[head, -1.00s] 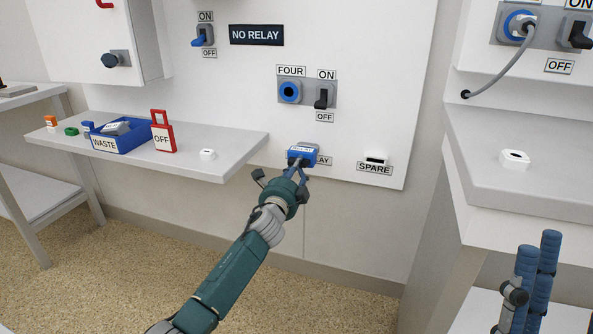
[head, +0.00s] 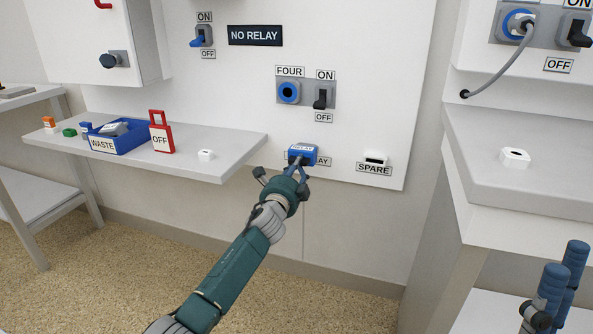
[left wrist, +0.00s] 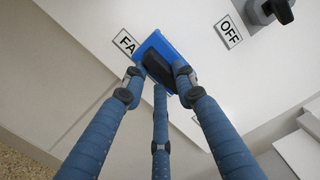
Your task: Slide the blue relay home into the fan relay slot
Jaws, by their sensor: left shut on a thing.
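The blue relay (head: 302,152) is at the lower middle of the white panel, in front of a label of which only the end "LAY" shows. My left gripper (head: 298,167) is shut on the blue relay from the front. In the left wrist view the fingers (left wrist: 158,75) close around the relay (left wrist: 175,50) and its dark grip, beside a label reading "FA". The fan relay slot is hidden behind the relay, so I cannot tell how deep it sits. My right gripper (head: 555,290) is at the lower right, only partly in frame, away from the panel.
The spare slot (head: 375,158) is to the right on the panel. A blue socket marked FOUR (head: 289,92) and a black switch (head: 321,97) are above. The left shelf (head: 220,165) holds a blue waste bin (head: 122,147) and a red OFF tag (head: 161,133).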

